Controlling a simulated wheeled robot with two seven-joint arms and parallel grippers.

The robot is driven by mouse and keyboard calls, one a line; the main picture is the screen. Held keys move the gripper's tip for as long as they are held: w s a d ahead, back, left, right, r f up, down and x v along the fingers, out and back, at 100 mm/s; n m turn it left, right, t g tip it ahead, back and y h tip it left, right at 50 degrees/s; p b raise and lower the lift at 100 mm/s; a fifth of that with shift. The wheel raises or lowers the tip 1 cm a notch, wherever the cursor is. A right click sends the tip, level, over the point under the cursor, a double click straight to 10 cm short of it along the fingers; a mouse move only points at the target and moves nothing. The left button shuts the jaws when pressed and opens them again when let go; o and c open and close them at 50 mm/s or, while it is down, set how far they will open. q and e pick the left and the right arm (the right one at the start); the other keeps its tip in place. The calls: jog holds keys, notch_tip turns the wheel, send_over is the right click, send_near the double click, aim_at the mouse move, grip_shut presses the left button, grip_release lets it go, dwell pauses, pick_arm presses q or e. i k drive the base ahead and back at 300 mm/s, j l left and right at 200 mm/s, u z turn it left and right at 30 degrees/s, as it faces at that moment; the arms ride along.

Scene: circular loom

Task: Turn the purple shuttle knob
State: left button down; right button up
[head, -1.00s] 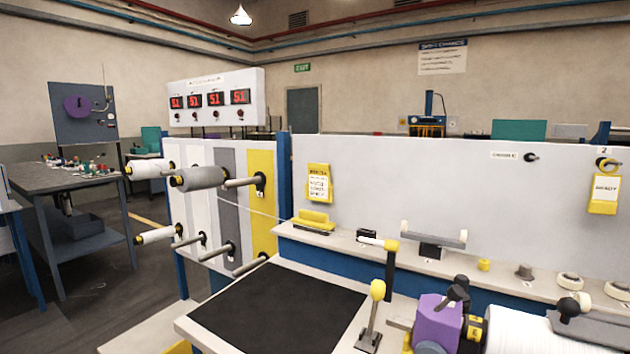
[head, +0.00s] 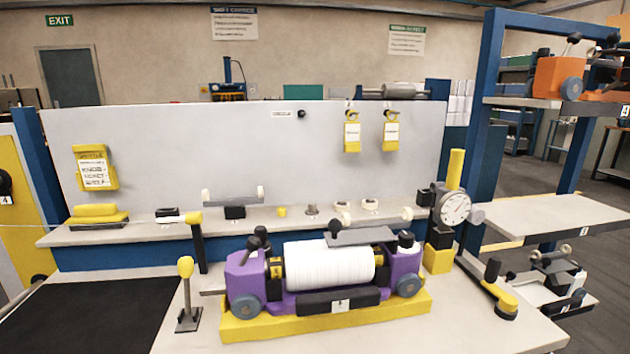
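The purple shuttle (head: 243,280) lies on a yellow cradle (head: 270,330) on the bench, in the middle of the head view. It carries a wide white spool (head: 328,265) between its two purple ends. A black knob (head: 253,243) on a short stem stands on its left end. A black-and-white knob (head: 405,240) stands at its right end, and another dark knob rises behind the grey plate over the spool. I cannot tell which one is the shuttle knob. Neither of my grippers is in view.
A yellow-topped lever (head: 185,268) stands left of the shuttle, beside a black mat (head: 75,315). A dial gauge (head: 455,208) and a black-and-yellow handle (head: 498,290) stand right. A shelf behind holds small parts. An orange shuttle (head: 556,78) sits on the right rack.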

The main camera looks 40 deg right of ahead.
aim_at(406, 239)
jog(key=z, duration=1.6)
